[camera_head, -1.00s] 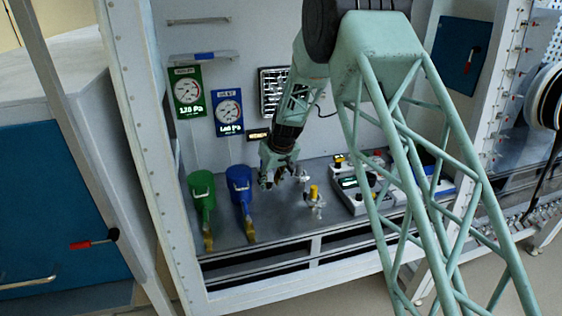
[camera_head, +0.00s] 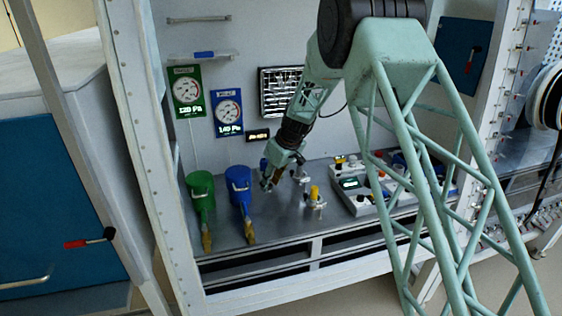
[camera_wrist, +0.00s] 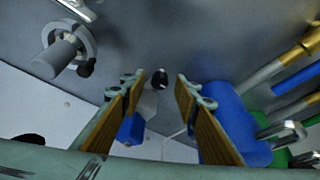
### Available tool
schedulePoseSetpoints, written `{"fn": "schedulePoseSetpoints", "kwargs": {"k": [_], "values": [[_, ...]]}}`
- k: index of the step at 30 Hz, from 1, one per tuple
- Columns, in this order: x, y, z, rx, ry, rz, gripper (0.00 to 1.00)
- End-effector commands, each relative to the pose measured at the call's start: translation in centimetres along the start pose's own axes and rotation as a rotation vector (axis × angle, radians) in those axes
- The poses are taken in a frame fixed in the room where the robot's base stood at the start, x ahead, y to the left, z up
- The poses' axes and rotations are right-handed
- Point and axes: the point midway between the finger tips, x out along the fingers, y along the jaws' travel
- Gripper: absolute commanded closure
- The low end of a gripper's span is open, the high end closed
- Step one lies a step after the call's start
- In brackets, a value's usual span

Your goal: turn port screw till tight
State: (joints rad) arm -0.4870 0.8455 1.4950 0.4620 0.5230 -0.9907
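My gripper (camera_head: 268,185) hangs low over the steel worktop, just right of the blue canister. In the wrist view, its two wood-toned fingers (camera_wrist: 160,84) are apart. A metal ring fitting with a grey cylinder and a black side knob (camera_wrist: 68,48) lies to the left of the fingers. In the head view, a silver fitting (camera_head: 300,174) stands right of my gripper, and a yellow-capped fitting (camera_head: 315,194) stands nearer the front edge.
A blue canister (camera_head: 239,185) and a green canister (camera_head: 201,190) stand left of my gripper. A grey instrument box with a display (camera_head: 352,184) stands to the right. Two gauge panels, green (camera_head: 187,92) and blue (camera_head: 227,112), hang on the back wall.

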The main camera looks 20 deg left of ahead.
Motion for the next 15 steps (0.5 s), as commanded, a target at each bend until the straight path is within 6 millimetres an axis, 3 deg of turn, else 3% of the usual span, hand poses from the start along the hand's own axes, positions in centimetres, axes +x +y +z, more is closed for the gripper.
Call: {"fn": "schedulePoseSetpoints", "kwargs": {"k": [5, 15], "values": [[0.1, 0.2, 0.0, -0.062, 0.001, -0.025, 0.71], [-4.2, 0.3, -0.1, -0.067, 0.001, -0.026, 0.71]]}}
